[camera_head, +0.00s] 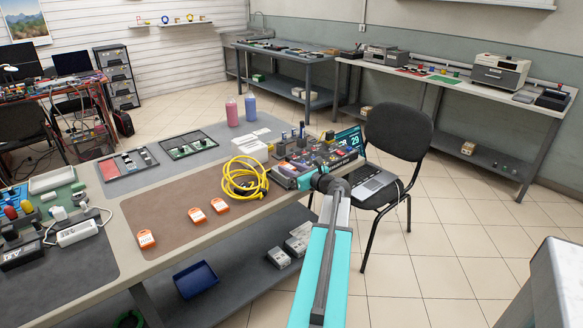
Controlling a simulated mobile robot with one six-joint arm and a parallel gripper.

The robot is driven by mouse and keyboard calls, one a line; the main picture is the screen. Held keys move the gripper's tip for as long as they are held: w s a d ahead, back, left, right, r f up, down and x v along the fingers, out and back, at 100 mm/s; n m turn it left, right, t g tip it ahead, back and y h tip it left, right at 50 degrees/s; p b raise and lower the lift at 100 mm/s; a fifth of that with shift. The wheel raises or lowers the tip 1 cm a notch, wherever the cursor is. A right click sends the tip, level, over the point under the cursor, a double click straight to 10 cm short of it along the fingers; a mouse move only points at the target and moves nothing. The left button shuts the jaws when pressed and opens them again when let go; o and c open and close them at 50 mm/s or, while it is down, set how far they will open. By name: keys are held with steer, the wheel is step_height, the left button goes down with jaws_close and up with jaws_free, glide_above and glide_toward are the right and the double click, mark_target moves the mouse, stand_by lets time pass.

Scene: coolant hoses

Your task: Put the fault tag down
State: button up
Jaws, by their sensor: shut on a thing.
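Three orange tags with white labels lie on the brown mat (165,215) of the near workbench. One tag (145,238) is near the mat's left front corner. The other two, a middle tag (197,214) and a right tag (219,205), lie closer together to its right. I cannot tell which, if any, is the fault tag. My teal arm rises from the bottom and bends at a dark joint by the bench's right end. My gripper cannot be made out there among the cluttered equipment, and anything it holds is hidden.
A yellow coiled hose (243,178) lies right of the tags. A block of equipment with colored fittings (318,150) crowds the bench's right end. Pink (232,112) and blue (250,107) bottles stand behind. A black chair (398,130) with a laptop stands right.

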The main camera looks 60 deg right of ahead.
steer(key=shift+f, duration=0.15)
steer(key=o, duration=1)
steer(key=shift+r, duration=0.2)
steer(key=b+v, duration=0.1)
steer(key=v, duration=1.1)
